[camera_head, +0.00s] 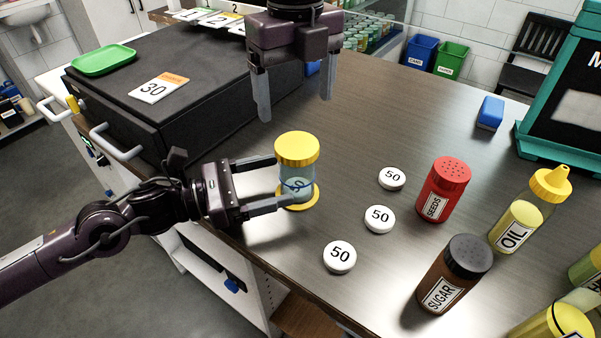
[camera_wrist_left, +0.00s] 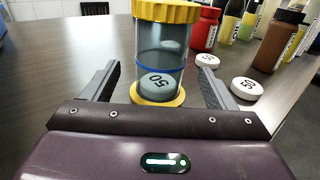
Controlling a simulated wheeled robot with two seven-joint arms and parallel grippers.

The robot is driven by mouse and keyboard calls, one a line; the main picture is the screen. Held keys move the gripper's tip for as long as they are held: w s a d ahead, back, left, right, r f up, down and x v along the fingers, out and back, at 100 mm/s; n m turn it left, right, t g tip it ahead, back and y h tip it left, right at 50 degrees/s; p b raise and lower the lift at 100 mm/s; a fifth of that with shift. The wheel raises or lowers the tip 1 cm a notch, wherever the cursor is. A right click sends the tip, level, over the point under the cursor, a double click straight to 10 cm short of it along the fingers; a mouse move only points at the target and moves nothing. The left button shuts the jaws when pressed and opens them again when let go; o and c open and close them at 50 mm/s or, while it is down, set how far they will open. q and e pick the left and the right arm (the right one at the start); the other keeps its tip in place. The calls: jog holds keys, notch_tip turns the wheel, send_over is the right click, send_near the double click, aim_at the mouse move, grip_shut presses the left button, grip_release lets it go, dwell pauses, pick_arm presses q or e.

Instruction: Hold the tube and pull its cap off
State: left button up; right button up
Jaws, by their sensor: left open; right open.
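A clear tube (camera_head: 298,184) with a yellow cap (camera_head: 297,149) stands upright on a yellow base (camera_head: 309,203) on the table. A white disc marked 50 is visible inside it. My left gripper (camera_head: 276,181) is open, its fingers on either side of the tube's lower body. In the left wrist view the tube (camera_wrist_left: 160,50) stands between the open fingers (camera_wrist_left: 158,85), with visible gaps beside it. My right gripper (camera_head: 296,105) is open and empty, pointing down above and behind the cap.
Three white discs marked 50 lie right of the tube, one here (camera_head: 380,219). Beyond them stand a red seeds shaker (camera_head: 445,187), a sugar shaker (camera_head: 453,275) and an oil bottle (camera_head: 516,226). A black box (camera_head: 190,95) stands at left.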

aim_at(299, 145)
pick_arm(q)
jog(key=x, duration=0.5)
jog(key=shift+w+d, duration=0.15)
jog(key=shift+d, duration=0.2)
jog(key=c, duration=1.5)
pick_arm(e)
jog(key=shift+o, duration=1)
notch_tip(299, 145, up, 4)
jog(key=n, duration=0.7)
notch_tip(299, 145, down, 12)
jog(key=shift+d+r, duration=0.1)
jog(key=shift+d, duration=0.05)
